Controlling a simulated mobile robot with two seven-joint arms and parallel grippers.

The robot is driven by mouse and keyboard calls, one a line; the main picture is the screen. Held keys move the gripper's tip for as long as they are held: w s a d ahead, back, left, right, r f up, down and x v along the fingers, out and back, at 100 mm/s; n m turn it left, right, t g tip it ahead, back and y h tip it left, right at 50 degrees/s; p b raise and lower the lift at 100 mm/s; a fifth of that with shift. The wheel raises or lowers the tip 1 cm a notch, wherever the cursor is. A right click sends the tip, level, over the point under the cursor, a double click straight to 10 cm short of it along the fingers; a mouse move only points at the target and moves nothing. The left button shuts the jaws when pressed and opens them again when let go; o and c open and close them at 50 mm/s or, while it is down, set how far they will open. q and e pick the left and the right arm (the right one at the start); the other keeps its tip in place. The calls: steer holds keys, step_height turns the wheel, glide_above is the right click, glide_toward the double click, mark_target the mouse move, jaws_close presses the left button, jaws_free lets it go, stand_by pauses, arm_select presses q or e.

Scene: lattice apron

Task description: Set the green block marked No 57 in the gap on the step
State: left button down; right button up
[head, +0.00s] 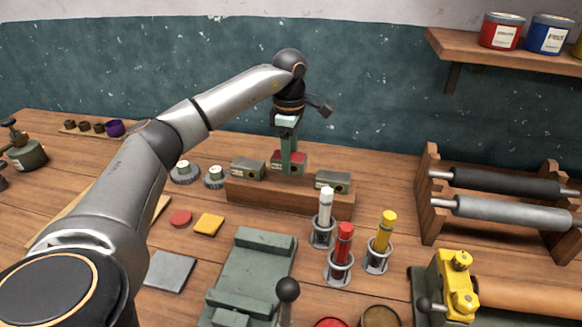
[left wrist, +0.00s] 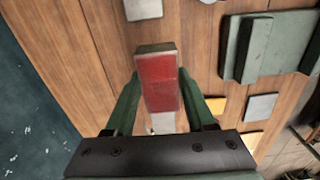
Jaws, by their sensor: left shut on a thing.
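My left gripper (head: 288,168) is shut on a block with a red top (head: 291,157). The red face also shows between the green fingers in the left wrist view (left wrist: 159,82). In the head view the block is at the middle of the wooden step (head: 285,197), between a grey-green block (head: 248,168) on the left and another grey-green block (head: 333,181) on the right. The fingers cover part of its front, and I cannot read its marking. I cannot tell whether it touches the step. My right gripper is not in view.
White (head: 325,205), red (head: 343,240) and yellow (head: 385,229) sticks stand in holders before the step. A roller rack (head: 430,205) stands right. Two small round weights (head: 215,176) are close left. A green press bed (head: 255,262) lies in front.

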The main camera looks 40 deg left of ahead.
mark_target(291, 181)
arm_select(q)
steer(key=shift+w+a+f, duration=0.2)
steer(key=shift+w+f, duration=0.2)
steer(key=shift+w, duration=0.05)
steer(key=shift+f+p, duration=0.3)
steer(key=shift+f, duration=1.3)
steer(key=shift+f, duration=0.1)
steer(key=shift+c, duration=1.2)
jaws_free()
steer(key=shift+f, duration=0.1)
step_height(291, 181, up, 12)
steer(key=shift+r, duration=0.2)
steer(key=shift+f, duration=0.1)
